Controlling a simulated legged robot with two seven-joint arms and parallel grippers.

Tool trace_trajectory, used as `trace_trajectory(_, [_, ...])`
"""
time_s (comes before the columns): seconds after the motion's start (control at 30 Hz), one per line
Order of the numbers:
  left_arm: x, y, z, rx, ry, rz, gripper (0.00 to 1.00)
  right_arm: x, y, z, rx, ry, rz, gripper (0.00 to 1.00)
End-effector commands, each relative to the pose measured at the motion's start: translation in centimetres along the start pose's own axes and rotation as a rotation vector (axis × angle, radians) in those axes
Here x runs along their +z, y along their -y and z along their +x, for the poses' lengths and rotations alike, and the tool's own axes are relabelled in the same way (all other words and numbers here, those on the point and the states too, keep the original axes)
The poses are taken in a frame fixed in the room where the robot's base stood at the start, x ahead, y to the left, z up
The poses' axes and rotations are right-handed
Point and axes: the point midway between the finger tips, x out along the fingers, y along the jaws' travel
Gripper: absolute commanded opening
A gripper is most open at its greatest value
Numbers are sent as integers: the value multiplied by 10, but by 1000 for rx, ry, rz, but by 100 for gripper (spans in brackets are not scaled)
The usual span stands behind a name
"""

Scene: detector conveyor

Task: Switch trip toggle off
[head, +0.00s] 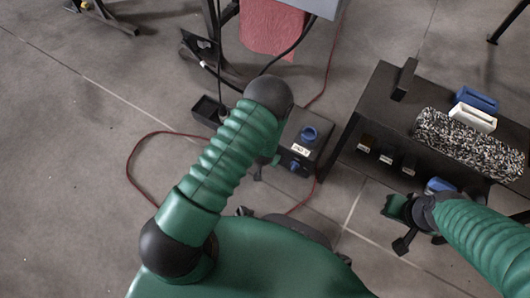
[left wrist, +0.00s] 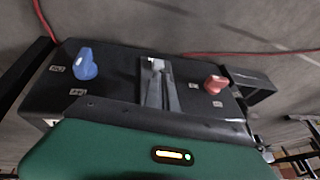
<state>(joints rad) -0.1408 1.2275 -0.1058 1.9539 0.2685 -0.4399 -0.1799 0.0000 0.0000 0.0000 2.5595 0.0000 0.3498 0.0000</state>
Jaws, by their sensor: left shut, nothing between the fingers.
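A dark control box (head: 318,128) stands on the floor beyond my body, with blue knobs (head: 309,134) on it. In the left wrist view the box (left wrist: 115,60) shows a blue knob (left wrist: 85,65) at left and a red knob (left wrist: 215,84) at right. My left gripper (left wrist: 157,70) is shut and empty, its narrow grey fingers reaching over the box between these knobs. A small pale piece shows by the fingertips; I cannot tell whether it is the trip toggle or whether they touch. In the head view my arm hides these fingers. My right gripper (head: 398,222) hangs beside the table; its opening is unclear.
A dark table (head: 385,110) at right bears a speckled block (head: 468,143), a white piece (head: 473,118) and a blue piece (head: 476,98). A red cable (head: 133,160) loops over the floor. A small black open box (head: 208,108) stands behind my left arm.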

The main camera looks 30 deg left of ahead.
Motion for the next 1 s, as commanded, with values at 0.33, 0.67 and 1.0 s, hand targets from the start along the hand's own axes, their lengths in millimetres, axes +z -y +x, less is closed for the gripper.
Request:
trace_trajectory(0.33, [-8, 0, 0, 0, 1, 1, 0, 0, 0, -1, 0, 1, 0, 0])
trace_trajectory(0.67, [-15, 0, 0, 0, 2, 1, 0, 0, 0, -3, 0, 1, 0, 0])
trace_trajectory(1.0, [-20, 2, -10, 0, 1, 1, 0, -3, 0, -13, 0, 1, 0, 0])
